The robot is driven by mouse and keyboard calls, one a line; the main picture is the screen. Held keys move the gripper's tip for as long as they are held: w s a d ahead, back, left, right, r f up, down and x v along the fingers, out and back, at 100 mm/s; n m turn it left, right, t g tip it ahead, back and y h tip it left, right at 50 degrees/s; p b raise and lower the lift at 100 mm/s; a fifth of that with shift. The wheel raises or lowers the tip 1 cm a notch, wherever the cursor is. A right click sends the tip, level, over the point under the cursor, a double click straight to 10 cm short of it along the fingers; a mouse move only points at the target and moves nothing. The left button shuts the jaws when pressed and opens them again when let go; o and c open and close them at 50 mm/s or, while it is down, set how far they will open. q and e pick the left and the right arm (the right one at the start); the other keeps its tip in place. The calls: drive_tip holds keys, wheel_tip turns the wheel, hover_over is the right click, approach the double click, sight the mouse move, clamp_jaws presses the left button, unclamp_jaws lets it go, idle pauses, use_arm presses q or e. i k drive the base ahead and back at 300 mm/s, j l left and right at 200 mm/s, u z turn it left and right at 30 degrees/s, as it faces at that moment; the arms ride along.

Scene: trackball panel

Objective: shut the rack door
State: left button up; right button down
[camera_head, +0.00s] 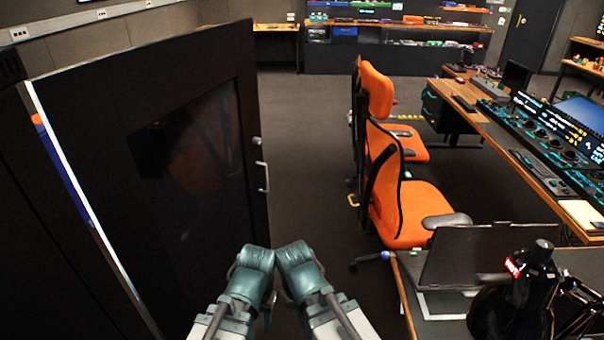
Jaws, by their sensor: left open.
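The rack door (100,95) is a tall dark panel with a darker glass window, filling the left of the head view. Its pale handle (262,168) is on the free right edge. A bright strip (85,205) runs down the door's left side, with a bit of blue and orange beside it. The door looks swung open; the rack's opening is hidden. My left gripper (275,264) is at the bottom centre, below the handle in the picture.
Orange chairs (410,205) stand right of the door, with dark carpet (305,150) between. A desk with a laptop (475,260) and a black lamp (520,295) is at lower right. A console desk (510,135) runs along the right.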

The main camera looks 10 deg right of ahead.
sight(203, 176)
drive_tip(key=i+l, duration=0.1)
drive_tip(key=i, duration=0.6)
drive_tip(key=i+l+u, duration=0.15)
drive_tip(key=i, duration=0.55)
